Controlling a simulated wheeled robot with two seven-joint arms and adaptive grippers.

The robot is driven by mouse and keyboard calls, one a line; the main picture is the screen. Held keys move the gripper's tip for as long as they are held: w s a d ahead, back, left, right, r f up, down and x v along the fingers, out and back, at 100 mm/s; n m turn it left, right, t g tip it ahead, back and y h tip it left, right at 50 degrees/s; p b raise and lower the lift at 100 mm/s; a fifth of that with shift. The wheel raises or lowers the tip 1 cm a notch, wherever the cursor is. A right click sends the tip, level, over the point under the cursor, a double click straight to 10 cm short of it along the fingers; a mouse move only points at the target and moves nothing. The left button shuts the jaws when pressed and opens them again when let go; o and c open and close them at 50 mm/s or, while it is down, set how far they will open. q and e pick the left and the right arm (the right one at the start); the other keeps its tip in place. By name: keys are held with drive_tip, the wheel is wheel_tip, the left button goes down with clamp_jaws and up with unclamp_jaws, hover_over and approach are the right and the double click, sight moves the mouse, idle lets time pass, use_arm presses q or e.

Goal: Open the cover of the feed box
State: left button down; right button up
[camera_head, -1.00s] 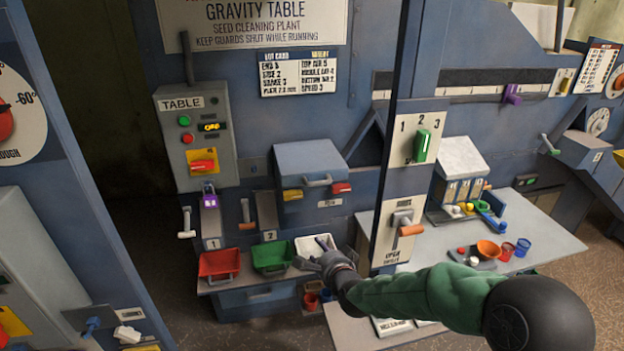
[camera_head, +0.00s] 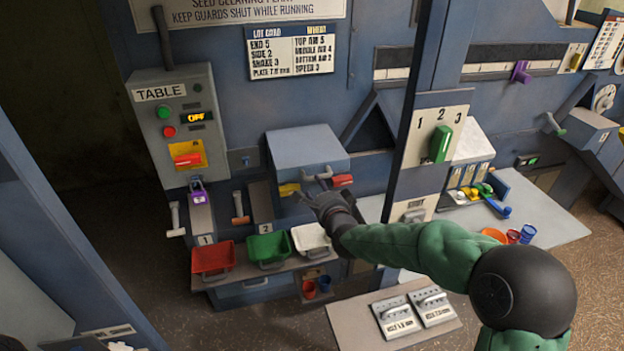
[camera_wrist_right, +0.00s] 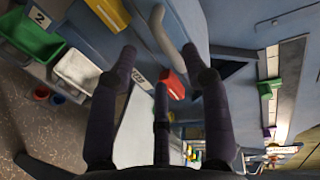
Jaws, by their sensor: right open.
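The feed box (camera_head: 308,145) is a blue-grey box on the machine's front panel, and its sloped cover is down. A grey handle (camera_head: 318,174) sticks out of the front of the cover, between a yellow tag (camera_head: 289,189) and a red tag (camera_head: 342,181). My right gripper (camera_head: 314,196) is open and empty, just below and in front of the handle. In the right wrist view the handle (camera_wrist_right: 163,34) lies ahead, between and beyond the spread fingertips (camera_wrist_right: 160,62), seemingly apart from them. My left gripper is out of view.
Red (camera_head: 212,258), green (camera_head: 269,247) and white (camera_head: 310,238) trays sit on a shelf below the box. A blue post (camera_head: 407,130) rises right of the box, close to my right arm. The TABLE control panel (camera_head: 178,125) stands at left.

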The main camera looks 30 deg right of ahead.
sight(312, 179)
drive_tip(key=x, duration=0.7)
drive_tip(key=shift+w, duration=0.1)
clamp_jaws()
